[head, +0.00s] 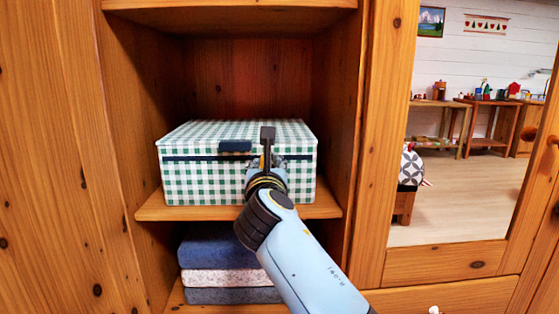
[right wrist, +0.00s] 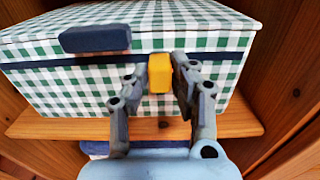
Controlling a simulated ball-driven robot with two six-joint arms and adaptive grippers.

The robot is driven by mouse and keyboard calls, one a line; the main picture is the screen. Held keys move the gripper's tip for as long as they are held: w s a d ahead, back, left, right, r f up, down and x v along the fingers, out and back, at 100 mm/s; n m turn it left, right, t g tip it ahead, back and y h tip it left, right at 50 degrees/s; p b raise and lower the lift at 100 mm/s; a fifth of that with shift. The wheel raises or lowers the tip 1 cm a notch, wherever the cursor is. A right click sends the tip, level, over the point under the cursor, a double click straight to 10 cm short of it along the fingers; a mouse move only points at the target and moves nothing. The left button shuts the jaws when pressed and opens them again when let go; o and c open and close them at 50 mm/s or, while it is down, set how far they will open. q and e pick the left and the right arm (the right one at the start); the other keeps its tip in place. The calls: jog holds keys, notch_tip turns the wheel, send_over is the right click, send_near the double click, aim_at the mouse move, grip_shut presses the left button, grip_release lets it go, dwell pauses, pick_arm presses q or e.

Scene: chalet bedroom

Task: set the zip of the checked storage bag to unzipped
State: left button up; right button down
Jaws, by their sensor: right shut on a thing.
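The green-and-white checked storage bag (head: 205,185) stands on a wooden shelf with its lid down. A dark zip band (head: 195,158) runs across its front, and a dark handle (head: 235,146) sits just above it. My right gripper (head: 267,150) is in front of the bag, right of the handle, and hides part of the front. In the right wrist view, my right gripper (right wrist: 160,75) is shut on the yellow zip pull (right wrist: 159,74) at the zip band; the bag (right wrist: 75,100) is behind it. My left gripper is not in view.
The bag's shelf (head: 160,209) is enclosed by wooden side walls, with a shelf above. Folded textiles (head: 225,279) lie on the shelf below. A mirror door (head: 455,215) stands to the right.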

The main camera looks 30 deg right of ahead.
jog(key=shift+w+a, duration=0.25)
jog(key=shift+a, duration=0.15)
jog(key=c, duration=1.1)
grip_release()
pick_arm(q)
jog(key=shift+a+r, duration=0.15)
